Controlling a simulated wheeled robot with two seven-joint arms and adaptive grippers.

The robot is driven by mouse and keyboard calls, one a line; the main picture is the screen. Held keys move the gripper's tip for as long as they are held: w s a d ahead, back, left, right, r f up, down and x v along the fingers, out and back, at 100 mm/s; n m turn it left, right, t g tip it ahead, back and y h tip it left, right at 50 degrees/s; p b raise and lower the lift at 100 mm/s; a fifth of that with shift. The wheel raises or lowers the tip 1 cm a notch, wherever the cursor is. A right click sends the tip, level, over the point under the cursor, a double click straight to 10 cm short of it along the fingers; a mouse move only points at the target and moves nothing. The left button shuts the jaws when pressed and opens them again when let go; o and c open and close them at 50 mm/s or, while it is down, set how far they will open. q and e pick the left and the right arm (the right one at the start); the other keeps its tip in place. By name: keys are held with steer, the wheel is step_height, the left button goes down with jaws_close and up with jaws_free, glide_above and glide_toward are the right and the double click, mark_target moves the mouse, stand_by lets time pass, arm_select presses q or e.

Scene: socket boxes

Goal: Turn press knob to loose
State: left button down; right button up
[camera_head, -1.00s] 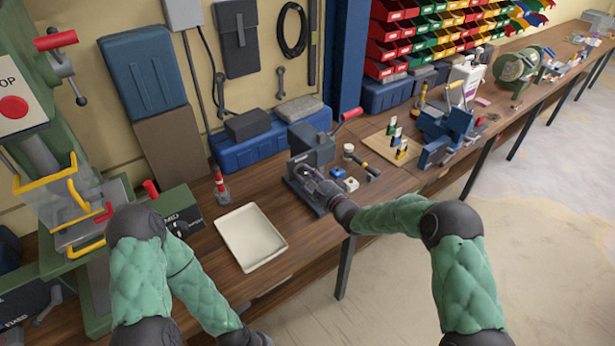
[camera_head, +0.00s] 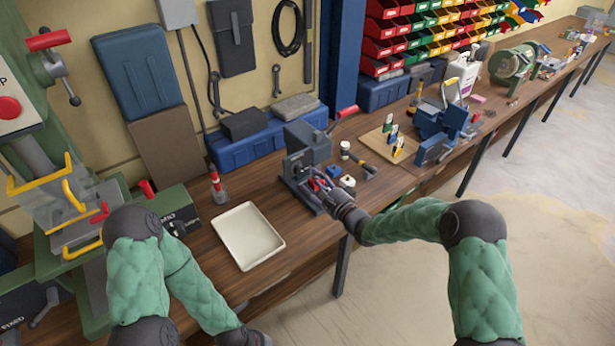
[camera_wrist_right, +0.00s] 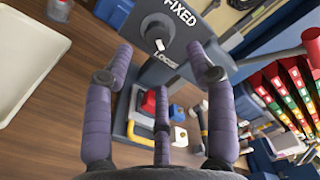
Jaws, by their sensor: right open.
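The grey press (camera_head: 309,143) stands on the workbench, with a red-tipped lever at its right. The white mark is on the side nearer LOOSE. My right gripper (camera_head: 318,183) is at the front of the press. In the right wrist view its purple fingers (camera_wrist_right: 160,62) are spread open and empty, with their tips just short of the knob. My left forearm runs out at the bottom edge, and its gripper is out of view.
A cream tray (camera_head: 247,236) lies left of the press. A green machine (camera_head: 88,255) stands far left, and a blue vise (camera_head: 436,135) farther right.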

steer(key=v, duration=0.6)
steer(key=shift+s+d, duration=0.2)
steer(key=shift+d, duration=0.05)
